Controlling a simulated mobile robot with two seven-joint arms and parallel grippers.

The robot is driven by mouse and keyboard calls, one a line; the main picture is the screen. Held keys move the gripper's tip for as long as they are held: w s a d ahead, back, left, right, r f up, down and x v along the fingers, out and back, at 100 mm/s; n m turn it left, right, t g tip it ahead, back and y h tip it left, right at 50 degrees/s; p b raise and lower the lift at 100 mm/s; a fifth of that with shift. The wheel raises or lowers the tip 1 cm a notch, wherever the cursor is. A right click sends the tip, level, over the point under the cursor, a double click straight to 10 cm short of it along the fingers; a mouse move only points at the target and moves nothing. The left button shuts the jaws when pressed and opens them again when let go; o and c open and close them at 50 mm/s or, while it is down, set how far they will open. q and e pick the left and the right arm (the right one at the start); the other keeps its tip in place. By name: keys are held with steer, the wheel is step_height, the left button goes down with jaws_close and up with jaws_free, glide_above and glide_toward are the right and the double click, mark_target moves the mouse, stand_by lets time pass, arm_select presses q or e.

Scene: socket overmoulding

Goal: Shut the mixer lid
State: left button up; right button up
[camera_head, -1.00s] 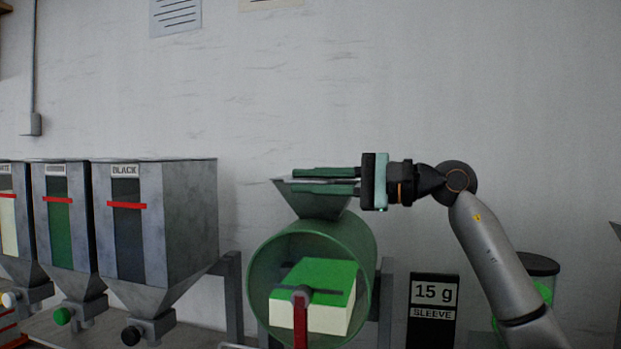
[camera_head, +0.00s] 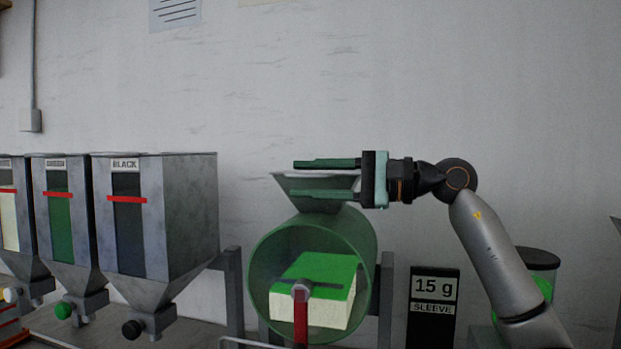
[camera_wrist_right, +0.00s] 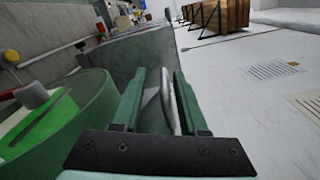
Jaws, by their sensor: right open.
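The mixer is a see-through green drum (camera_head: 366,240) with a grey funnel (camera_head: 318,207) on top. A green-topped, cream-sided block (camera_head: 325,308) shows inside the drum, behind a red lever (camera_head: 301,325) with a grey knob. My right gripper (camera_head: 294,178) reaches in from the right at the funnel's mouth, fingers level and apart, one above the rim and one across its front. A thin pale strip at the rim lies between the fingers; I cannot tell whether it is the lid. In the wrist view a grey curved bar (camera_wrist_right: 168,102) shows between the fingers. My left gripper is out of view.
Several grey hoppers stand at left, one labelled BLACK (camera_head: 185,210). A black "15 g SLEEVE" sign (camera_head: 433,314) and a dark-lidded clear container (camera_head: 538,262) stand at right, near my right arm.

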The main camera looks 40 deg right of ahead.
steer(key=shift+r+p, duration=0.3)
steer(key=shift+r, duration=0.25)
step_height(320, 180, up, 3)
steer(key=shift+s+a+p, duration=0.1)
steer(key=shift+s+p, duration=0.05)
steer(key=shift+p, duration=0.55)
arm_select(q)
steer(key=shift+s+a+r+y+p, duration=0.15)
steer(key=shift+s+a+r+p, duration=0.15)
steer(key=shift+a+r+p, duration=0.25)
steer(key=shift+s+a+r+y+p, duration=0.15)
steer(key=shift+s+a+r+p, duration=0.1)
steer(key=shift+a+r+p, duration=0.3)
arm_select(e)
steer(key=s+a+r, duration=0.7)
steer(key=s+r, duration=0.2)
steer(key=s, duration=0.2)
steer(key=shift+s+a, duration=0.15)
steer(key=shift+a, duration=0.2)
steer(key=shift+f, duration=0.1)
